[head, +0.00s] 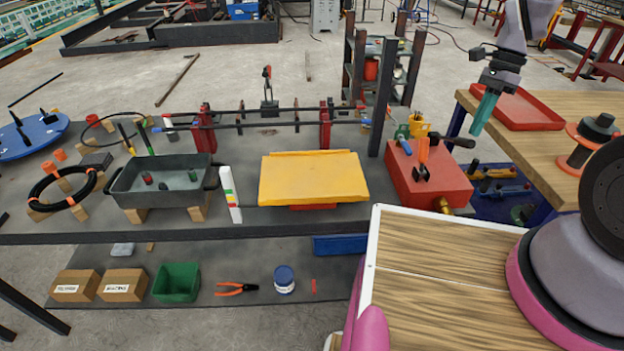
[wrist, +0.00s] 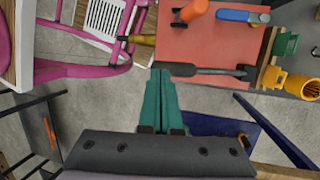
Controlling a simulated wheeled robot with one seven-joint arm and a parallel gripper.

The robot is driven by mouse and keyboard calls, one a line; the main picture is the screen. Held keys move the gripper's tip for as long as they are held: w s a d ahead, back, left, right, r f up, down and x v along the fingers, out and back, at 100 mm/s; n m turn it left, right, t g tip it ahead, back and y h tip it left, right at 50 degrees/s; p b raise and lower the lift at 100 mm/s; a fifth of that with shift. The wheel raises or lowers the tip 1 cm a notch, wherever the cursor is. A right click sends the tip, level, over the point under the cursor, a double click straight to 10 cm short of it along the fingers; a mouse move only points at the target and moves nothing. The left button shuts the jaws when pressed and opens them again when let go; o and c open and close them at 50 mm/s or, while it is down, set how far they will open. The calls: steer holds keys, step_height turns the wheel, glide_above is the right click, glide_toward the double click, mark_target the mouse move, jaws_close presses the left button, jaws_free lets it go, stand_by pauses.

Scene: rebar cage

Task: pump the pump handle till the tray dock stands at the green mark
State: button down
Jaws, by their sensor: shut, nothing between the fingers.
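The pump is a red box (head: 420,178) right of centre in the head view, and its red top (wrist: 225,45) fills the upper right of the wrist view. Its dark pump handle (head: 457,141) sticks out to the right with a thick end; it also shows in the wrist view (wrist: 205,71). My gripper (head: 476,132), with teal fingers, is shut and empty, pointing down by the handle's end. In the wrist view its fingertips (wrist: 160,73) overlap that end; I cannot tell if they touch. The yellow tray dock (head: 313,178) sits low on the bench. Left of it, a white post (head: 230,195) carries coloured bands, green among them.
A grey tub (head: 163,188) stands left of the post. A wooden table with a red tray (head: 515,108) stands to the right. A wood-topped surface (head: 440,270) fills the front right.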

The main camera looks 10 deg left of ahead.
steer(key=shift+s+d+f, duration=0.1)
steer(key=shift+s+f, duration=0.1)
steer(key=shift+f, duration=0.2)
steer(key=shift+s+d+f, duration=0.1)
steer(key=shift+s+f, duration=0.2)
steer(key=shift+f, duration=0.4)
steer(key=shift+s+f, duration=0.25)
steer(key=shift+f, duration=0.2)
steer(key=shift+d+f, duration=0.1)
steer(key=shift+s+f, duration=0.25)
steer(key=shift+f, duration=0.4)
